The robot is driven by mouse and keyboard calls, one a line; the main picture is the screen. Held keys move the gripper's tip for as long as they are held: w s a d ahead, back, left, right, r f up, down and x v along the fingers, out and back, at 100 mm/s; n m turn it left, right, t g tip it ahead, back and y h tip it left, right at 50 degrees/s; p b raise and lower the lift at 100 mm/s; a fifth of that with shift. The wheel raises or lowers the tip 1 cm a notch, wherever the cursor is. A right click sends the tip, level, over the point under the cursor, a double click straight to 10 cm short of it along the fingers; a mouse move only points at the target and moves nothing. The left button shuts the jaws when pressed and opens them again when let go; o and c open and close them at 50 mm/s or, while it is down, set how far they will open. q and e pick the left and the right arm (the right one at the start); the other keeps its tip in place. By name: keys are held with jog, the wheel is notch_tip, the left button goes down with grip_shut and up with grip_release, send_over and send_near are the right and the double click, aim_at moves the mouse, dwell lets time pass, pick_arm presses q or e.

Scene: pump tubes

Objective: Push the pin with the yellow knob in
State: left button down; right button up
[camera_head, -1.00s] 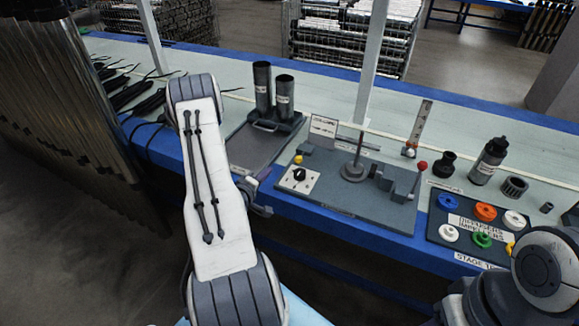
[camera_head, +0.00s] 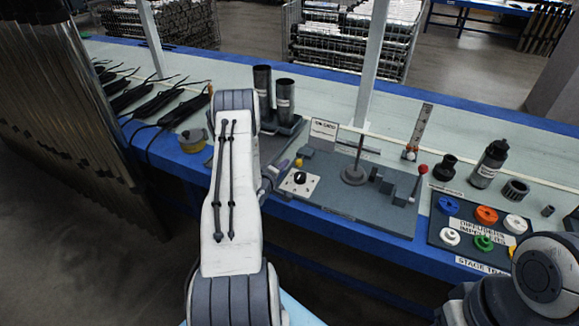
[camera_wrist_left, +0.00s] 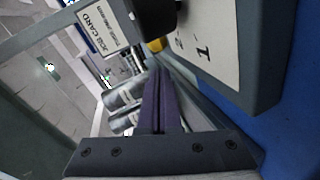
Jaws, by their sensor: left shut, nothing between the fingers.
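The pin's yellow knob (camera_head: 299,163) sits at the left end of the grey fixture board (camera_head: 340,200), behind a white plate with a black knob. My left gripper (camera_head: 284,165) is shut and empty, with its fingertips just left of the yellow knob; a small gap seems to remain, but contact is hard to tell. In the left wrist view the shut purple fingers (camera_wrist_left: 160,90) point towards the yellow knob (camera_wrist_left: 155,45), which is partly hidden by a black part. The pin's shaft is not visible. My right gripper is out of view.
The black knob (camera_head: 300,177) on its white plate and the job card (camera_head: 323,131) stand close to my left fingers. A red-knobbed lever (camera_head: 422,169) is at the board's right. Two dark cylinders stand behind my left arm.

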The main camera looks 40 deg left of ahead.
aim_at(292, 167)
pick_arm(q)
jog(key=shift+w+d+f, duration=0.2)
jog(key=shift+w+d, duration=0.1)
jog(key=shift+w, duration=0.2)
jog(key=shift+w+d+f, duration=0.2)
jog(key=shift+w+d, duration=0.05)
jog(key=shift+w, duration=0.2)
